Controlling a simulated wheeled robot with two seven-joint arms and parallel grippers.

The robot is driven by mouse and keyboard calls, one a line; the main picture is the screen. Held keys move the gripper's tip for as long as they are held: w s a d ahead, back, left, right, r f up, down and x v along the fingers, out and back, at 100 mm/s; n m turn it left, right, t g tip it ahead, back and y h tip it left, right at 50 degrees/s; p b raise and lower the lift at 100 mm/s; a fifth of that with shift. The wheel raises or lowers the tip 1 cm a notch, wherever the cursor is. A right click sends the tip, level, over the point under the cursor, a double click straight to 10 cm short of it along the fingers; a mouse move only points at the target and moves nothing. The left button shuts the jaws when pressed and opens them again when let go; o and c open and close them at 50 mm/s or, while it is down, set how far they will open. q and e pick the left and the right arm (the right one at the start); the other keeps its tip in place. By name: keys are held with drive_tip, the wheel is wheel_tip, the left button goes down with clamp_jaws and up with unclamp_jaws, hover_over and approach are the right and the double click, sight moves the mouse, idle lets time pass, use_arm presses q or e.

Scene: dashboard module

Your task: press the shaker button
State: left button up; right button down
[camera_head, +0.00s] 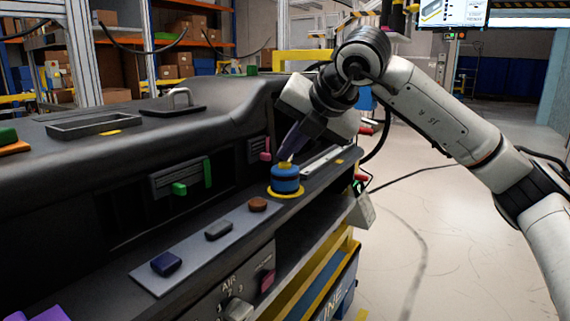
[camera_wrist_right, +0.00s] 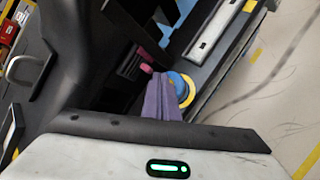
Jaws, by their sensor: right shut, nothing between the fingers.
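A round blue button (camera_head: 285,181) with a yellow top and a yellow ring around its base stands on the dashboard ledge, in the middle of the head view. It seems to be the shaker button. It also shows in the right wrist view (camera_wrist_right: 178,84), partly hidden by my fingers. My right gripper (camera_head: 287,155) is shut and empty, tilted downward, with its purple fingertips right at the button's yellow top. I cannot tell whether they touch it. In the right wrist view the shut fingers (camera_wrist_right: 163,98) overlap the button's edge.
A grey strip (camera_head: 185,262) with blue, grey and brown rocker switches runs left of the button. A pink lever (camera_head: 265,150) on a vent is close behind it. A light rail (camera_head: 325,161) lies to its right. The floor on the right is open.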

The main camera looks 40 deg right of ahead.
sight(289, 169)
drive_tip(key=shift+f, duration=0.2)
drive_tip(key=shift+r, duration=0.1)
drive_tip(key=shift+r+p, duration=0.5)
drive_tip(key=shift+r, duration=0.25)
wheel_tip(289, 169, up, 5)
drive_tip(key=p, duration=0.3)
drive_tip(key=shift+p, duration=0.4)
idle(0.7)
